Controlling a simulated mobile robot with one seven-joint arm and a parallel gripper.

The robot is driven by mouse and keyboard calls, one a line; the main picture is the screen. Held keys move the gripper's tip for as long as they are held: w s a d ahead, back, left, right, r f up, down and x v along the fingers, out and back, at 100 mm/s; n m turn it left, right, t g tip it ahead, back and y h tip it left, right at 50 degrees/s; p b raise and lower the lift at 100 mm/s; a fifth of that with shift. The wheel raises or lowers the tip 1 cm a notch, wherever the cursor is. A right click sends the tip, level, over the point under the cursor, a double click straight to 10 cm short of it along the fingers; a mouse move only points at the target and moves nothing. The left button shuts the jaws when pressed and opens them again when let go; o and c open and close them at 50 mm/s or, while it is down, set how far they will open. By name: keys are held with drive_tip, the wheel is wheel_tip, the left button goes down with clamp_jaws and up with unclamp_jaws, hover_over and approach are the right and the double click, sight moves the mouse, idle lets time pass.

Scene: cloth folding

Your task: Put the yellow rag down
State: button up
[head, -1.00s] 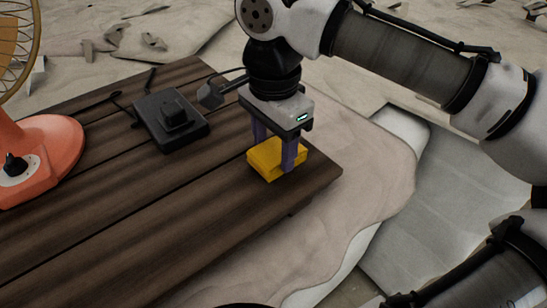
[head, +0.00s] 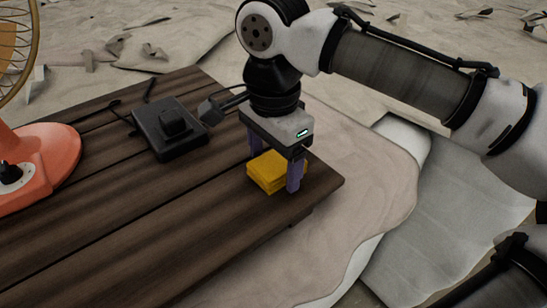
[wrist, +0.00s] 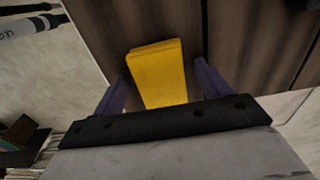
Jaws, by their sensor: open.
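The yellow rag (head: 270,172) is a folded, layered block lying on the dark wooden table (head: 130,215) near its right corner. My gripper (head: 274,170) is open, with one purple finger on either side of the rag. In the wrist view the rag (wrist: 158,72) sits between the two spread fingers (wrist: 162,82), with a visible gap on each side. In the head view the near finger hides part of the rag's right end.
A black device (head: 170,128) with a cable stands on the table left of my gripper. An orange fan (head: 35,160) stands at the far left. The table's right edge is close to the rag. The front table planks are clear.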

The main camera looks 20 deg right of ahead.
sight(272, 163)
wheel_tip(272, 163, up, 14)
drive_tip(key=p, duration=0.4)
drive_tip(key=shift+a+f, duration=0.2)
drive_tip(key=shift+f, duration=0.1)
